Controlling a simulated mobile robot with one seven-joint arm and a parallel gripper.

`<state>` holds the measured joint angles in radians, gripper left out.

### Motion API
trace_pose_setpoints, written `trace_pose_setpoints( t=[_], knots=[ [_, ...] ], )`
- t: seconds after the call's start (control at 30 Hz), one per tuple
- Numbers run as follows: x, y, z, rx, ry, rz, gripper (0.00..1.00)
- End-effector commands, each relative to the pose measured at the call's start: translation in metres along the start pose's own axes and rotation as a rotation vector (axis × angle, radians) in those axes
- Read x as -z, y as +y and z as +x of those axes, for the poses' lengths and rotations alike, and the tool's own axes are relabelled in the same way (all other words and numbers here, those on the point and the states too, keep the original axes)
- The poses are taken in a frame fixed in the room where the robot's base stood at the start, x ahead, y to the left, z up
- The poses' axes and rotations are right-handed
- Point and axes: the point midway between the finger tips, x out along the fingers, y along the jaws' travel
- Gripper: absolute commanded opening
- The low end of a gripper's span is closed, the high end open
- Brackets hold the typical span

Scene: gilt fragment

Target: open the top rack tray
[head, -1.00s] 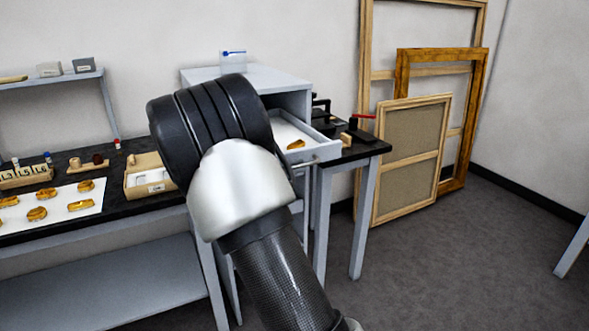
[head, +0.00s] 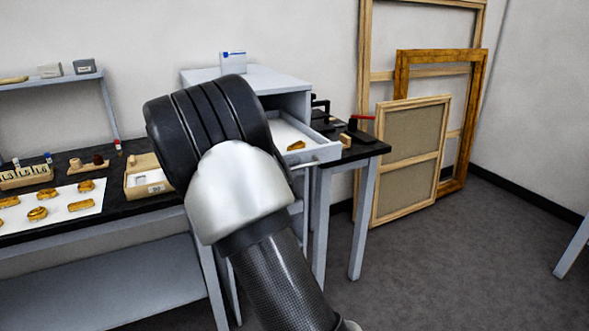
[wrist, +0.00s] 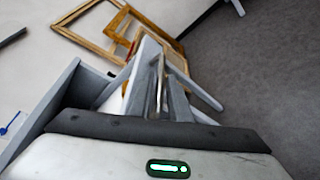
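The top rack tray (head: 318,153) is a pale grey drawer in the rack (head: 262,77). It is pulled out to the right, and a gold fragment (head: 296,145) lies inside it. A thin bar handle (head: 308,164) runs along its front. My arm stands in front of the rack and hides the tray's left part. In the head view my gripper's fingers are hidden behind my wrist. The wrist view shows the hand's housing along the bottom and a thin bar (wrist: 158,84) ahead, probably the handle. Fingertips cannot be made out, nor whether they touch the bar.
A black worktop (head: 122,192) at left holds a white sheet (head: 60,200) with gold fragments and a small box (head: 150,183). A dark-topped table (head: 360,150) stands right of the rack. Wooden frames (head: 412,160) lean on the wall.

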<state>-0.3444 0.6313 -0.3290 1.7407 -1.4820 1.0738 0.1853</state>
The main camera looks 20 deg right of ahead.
Motion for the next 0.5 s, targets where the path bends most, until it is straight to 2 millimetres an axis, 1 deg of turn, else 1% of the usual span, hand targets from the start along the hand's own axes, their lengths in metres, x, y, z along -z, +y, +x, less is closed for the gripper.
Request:
trace_pose_setpoints(
  t=[0.17, 0.4, 0.5],
  knots=[
    [0.001, 0.003, -0.036, -0.002, 0.007, 0.001, 0.17],
    [0.001, 0.002, -0.096, -0.002, 0.007, 0.0, 0.17],
    [0.0, 0.002, -0.118, -0.001, 0.005, 0.0, 0.17]
  ],
)
